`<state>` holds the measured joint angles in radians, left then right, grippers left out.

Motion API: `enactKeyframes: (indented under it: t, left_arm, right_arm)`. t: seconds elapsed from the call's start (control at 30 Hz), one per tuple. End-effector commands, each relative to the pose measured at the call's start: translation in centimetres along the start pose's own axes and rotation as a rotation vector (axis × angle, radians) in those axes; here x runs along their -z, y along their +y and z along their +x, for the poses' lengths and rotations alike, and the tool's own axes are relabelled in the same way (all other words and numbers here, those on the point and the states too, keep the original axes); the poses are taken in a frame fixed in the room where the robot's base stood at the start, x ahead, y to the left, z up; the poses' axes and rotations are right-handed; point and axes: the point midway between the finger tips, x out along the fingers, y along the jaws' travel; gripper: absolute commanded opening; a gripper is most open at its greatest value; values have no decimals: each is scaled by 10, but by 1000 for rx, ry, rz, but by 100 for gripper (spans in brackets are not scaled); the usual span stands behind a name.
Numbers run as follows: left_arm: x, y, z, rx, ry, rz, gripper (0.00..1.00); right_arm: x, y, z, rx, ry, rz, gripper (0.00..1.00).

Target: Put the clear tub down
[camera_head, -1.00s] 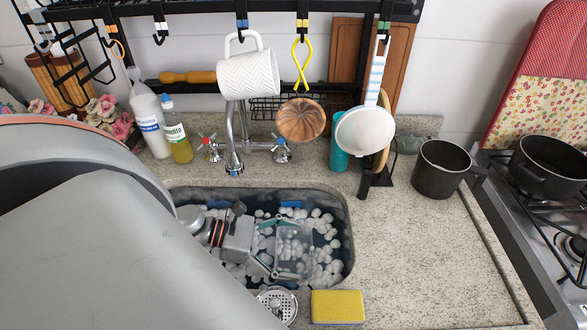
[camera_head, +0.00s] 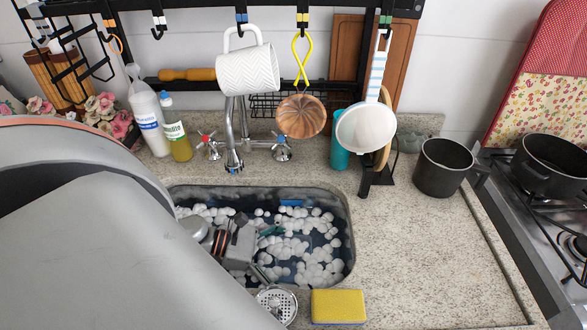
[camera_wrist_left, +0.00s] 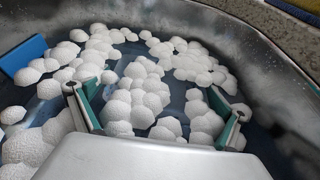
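My left gripper (camera_head: 268,252) is down inside the sink, low over the foam. In the left wrist view its two teal-tipped fingers (camera_wrist_left: 158,115) stand wide apart, with white foam balls and dark water showing between them. I cannot make out the clear tub in either current view, and nothing is visibly held between the fingers. The sink (camera_head: 345,215) is metal, with foam balls floating on dark water. My right gripper is not in view.
A blue object (camera_head: 292,203) lies at the sink's back edge and also shows in the left wrist view (camera_wrist_left: 22,58). A yellow sponge (camera_head: 338,306) lies in front of the sink. The faucet (camera_head: 232,145) stands behind it.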

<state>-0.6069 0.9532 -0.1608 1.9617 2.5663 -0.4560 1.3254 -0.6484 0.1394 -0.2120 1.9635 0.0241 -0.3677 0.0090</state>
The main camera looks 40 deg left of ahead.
Motion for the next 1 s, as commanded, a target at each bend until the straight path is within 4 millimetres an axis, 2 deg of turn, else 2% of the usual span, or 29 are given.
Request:
enactKeyframes:
  t: [0.13,0.27,0.7,1.0]
  left_arm:
    - [-3,0,-3,0,0,0,100]
    - [-2,-1,-14,0,1,-1,100]
    - [-3,0,-68,0,0,-2,100]
    - [-3,0,-76,0,0,0,100]
  right_arm:
    - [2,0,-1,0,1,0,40]
    - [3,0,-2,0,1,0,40]
    - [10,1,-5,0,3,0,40]
    - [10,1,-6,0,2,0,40]
